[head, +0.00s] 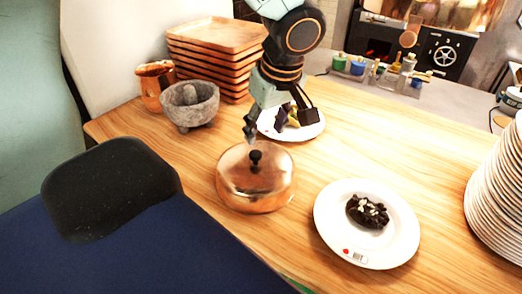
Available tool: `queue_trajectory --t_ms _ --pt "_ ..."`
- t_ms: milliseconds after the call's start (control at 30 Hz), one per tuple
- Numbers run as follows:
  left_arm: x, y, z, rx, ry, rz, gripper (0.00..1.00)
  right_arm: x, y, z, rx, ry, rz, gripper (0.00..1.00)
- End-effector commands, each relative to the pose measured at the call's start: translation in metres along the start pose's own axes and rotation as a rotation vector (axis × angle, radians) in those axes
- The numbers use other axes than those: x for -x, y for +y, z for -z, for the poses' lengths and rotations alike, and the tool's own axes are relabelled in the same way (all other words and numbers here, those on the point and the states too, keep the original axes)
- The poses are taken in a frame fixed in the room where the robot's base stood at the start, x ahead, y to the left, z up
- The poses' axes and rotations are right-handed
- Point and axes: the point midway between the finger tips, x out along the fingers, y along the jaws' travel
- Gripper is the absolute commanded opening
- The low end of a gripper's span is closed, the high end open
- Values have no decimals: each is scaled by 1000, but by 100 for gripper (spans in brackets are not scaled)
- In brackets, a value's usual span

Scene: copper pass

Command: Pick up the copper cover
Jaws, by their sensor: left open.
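The copper cover (240,190) is a round, shiny dome with a small black knob (256,158) on top. It sits upright on the wooden counter, left of a plate of dark food. My left gripper (278,125) points down just above and behind the cover, slightly right of the knob. Its jaws are open, with one finger near the knob and the other to the right. I cannot tell whether the left finger touches the knob. My right gripper is not in view.
A white plate with dark food (330,225) stands close right of the cover. Another white plate (308,132) lies behind my gripper. A stone mortar (196,112), copper mug (151,92) and stacked wooden trays (212,36) stand at back left. Stacked plates (492,205) stand at right.

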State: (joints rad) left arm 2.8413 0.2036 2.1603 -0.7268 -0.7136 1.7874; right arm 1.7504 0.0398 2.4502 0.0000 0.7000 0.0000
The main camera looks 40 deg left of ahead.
Motion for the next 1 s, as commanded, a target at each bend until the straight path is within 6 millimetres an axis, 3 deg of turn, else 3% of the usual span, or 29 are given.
queue_trajectory --t_ms 600,900,1000 --pt "-65 -11 -4 -1 -4 2 53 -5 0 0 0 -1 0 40" --pt "-70 -9 -4 1 -3 0 53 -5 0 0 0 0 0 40" --pt "-70 -9 -4 0 -3 0 45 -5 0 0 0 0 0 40"
